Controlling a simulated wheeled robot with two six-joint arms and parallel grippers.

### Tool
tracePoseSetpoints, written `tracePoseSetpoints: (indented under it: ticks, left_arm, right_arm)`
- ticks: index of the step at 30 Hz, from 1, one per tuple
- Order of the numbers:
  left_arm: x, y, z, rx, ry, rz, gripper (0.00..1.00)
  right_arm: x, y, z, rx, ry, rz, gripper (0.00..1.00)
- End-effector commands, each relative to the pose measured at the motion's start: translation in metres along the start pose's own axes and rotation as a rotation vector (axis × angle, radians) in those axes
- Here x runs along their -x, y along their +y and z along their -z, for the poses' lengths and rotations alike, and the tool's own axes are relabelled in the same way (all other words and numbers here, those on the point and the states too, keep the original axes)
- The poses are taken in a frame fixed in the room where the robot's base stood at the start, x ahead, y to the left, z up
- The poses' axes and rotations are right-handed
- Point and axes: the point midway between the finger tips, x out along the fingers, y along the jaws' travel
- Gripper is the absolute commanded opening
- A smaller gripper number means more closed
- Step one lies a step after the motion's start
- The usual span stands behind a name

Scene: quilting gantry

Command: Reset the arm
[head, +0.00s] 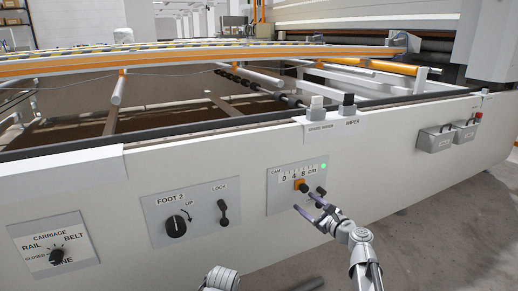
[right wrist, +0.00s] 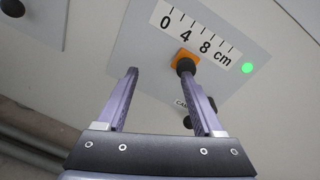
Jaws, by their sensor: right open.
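My right gripper (head: 311,204) is at the cam panel (head: 277,203) on the machine's front; in the right wrist view (right wrist: 158,75) its jaws are open. The panel has a 0-4-8 cm scale, a lit green lamp (right wrist: 247,68) and an orange slider (right wrist: 181,55) with a black knob (right wrist: 186,66). The slider stands between 4 and 8. The knob lies close by the tip of the right-hand finger in the wrist view; whether they touch I cannot tell. No object is between the fingers. My left gripper is not in the head view.
Left of the cam panel are the FOOT 2 panel (head: 155,231) with a dial and LOCK lever, and the carriage dial panel (head: 30,243). Grey boxes (head: 434,138) project at right. Floor shows free at lower right.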

Motion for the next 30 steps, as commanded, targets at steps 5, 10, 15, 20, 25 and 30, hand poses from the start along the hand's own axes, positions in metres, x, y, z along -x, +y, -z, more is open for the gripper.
tracePoseSetpoints:
  ticks: [5,10,15,20,25,30]
  left_arm:
    - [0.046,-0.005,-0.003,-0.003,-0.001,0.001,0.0]
    - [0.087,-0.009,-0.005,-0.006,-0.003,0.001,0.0]
    - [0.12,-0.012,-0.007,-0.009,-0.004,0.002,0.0]
    - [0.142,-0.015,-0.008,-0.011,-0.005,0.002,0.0]
    - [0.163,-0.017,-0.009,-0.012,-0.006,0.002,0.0]
    - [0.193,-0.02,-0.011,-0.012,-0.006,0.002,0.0]
  right_arm:
    - [-0.007,0.115,-0.04,0.474,0.051,-0.368,0.69]
    - [0.03,0.226,-0.05,1.033,0.033,-0.839,0.69]
    - [0.091,0.28,-0.047,1.495,-0.048,-1.295,0.69]
    - [0.14,0.288,-0.049,1.767,-0.127,-1.633,0.69]
    - [0.181,0.279,-0.06,1.958,-0.205,-1.945,0.69]
    - [0.193,0.262,-0.086,2.003,-0.223,-2.044,0.69]
